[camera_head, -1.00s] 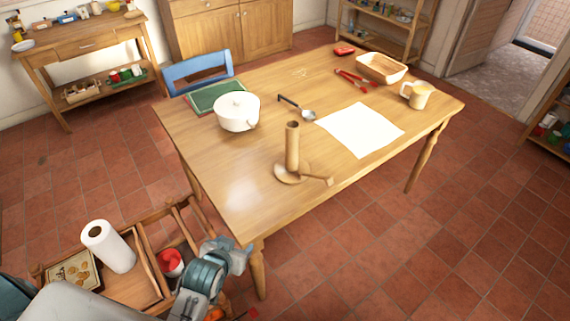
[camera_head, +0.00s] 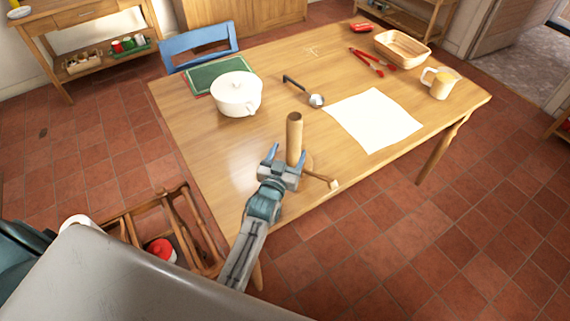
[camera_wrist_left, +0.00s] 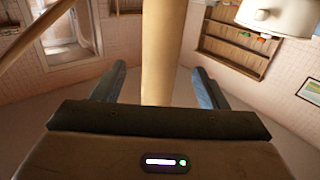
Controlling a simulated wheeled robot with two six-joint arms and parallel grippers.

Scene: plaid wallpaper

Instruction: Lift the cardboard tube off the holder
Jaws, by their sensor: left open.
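The cardboard tube (camera_head: 294,138) stands upright on its wooden holder (camera_head: 320,179) near the front edge of the table. The holder's round base is mostly hidden behind my gripper; its side arm points right. My left gripper (camera_head: 286,155) is open, with its blue fingertips close to the tube's lower part. In the left wrist view the tube (camera_wrist_left: 163,50) stands between the two spread fingers (camera_wrist_left: 160,90), with a gap on each side. My right gripper is not in view.
A white pot (camera_head: 237,95), a ladle (camera_head: 316,100) and a white sheet (camera_head: 374,120) lie behind the tube on the table (camera_head: 185,130). A mug (camera_head: 440,84), red tongs (camera_head: 372,62) and a basket (camera_head: 402,49) are farther right. A wooden caddy (camera_head: 178,213) stands lower left.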

